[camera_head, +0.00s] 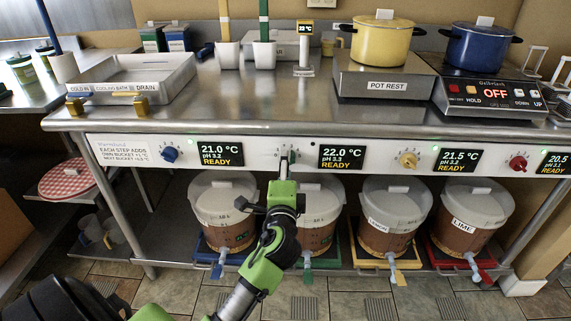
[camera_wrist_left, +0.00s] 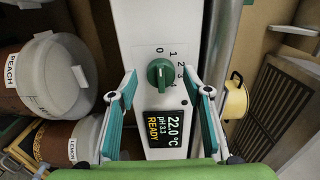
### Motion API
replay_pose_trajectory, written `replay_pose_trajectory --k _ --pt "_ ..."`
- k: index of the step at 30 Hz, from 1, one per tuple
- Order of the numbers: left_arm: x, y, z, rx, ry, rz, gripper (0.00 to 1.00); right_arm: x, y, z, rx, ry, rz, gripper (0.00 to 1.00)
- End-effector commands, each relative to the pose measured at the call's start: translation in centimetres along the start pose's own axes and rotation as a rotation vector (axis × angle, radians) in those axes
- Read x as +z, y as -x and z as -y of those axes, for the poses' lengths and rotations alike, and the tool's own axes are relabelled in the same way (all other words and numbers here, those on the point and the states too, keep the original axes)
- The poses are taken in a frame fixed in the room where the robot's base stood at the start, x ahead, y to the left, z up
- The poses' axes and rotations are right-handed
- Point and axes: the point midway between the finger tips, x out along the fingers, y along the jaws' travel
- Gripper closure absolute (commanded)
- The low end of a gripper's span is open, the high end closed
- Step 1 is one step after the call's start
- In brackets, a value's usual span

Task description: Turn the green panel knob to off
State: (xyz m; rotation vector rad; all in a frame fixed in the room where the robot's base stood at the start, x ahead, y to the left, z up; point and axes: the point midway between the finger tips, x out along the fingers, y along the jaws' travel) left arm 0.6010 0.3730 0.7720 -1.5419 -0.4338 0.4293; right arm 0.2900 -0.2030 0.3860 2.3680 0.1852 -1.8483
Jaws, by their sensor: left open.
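The green knob (camera_wrist_left: 159,74) is on the white panel (camera_wrist_left: 140,25) in the left wrist view, with marks from 0 to 4 around it. Its raised grip runs up and down in that picture, one end towards the 0; I cannot tell which end is the pointer. My left gripper (camera_wrist_left: 159,80) is open, one finger on each side of the knob, with gaps visible. In the head view my left gripper (camera_head: 287,162) is at the panel and mostly hides the green knob, left of the 22.0 °C display (camera_head: 342,157). My right gripper is not in view.
The panel also has a blue knob (camera_head: 169,154), a yellow knob (camera_head: 408,159) and a red knob (camera_head: 518,163). Buckets (camera_head: 224,200) stand below. The counter (camera_head: 250,105) above holds a yellow pot (camera_head: 383,43) and a blue pot (camera_head: 476,47).

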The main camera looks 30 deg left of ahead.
Motion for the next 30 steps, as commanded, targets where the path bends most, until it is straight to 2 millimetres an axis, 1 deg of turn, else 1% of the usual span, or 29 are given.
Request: replay_pose_trajectory --k 1,9,12,15,18,21,30 --pt "-0.1 1.0 -0.1 0.003 0.002 -0.001 0.55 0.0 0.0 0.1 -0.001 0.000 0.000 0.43" --pt "0.0 6.8 -0.2 0.005 0.003 -0.001 0.55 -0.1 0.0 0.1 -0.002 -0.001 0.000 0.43" --pt "0.1 8.6 -0.2 0.005 0.002 0.001 0.55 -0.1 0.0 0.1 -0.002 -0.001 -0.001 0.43" --pt "0.0 9.8 -0.1 0.004 0.001 0.000 0.55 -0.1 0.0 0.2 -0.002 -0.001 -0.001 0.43" --pt "0.0 10.5 -0.1 0.002 0.002 0.000 0.55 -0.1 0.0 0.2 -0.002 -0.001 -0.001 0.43" --pt "0.1 10.8 0.0 0.001 0.001 0.001 0.55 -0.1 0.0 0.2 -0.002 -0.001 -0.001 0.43" --pt "0.0 10.8 0.0 0.001 0.001 0.001 0.55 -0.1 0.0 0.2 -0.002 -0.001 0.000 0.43"
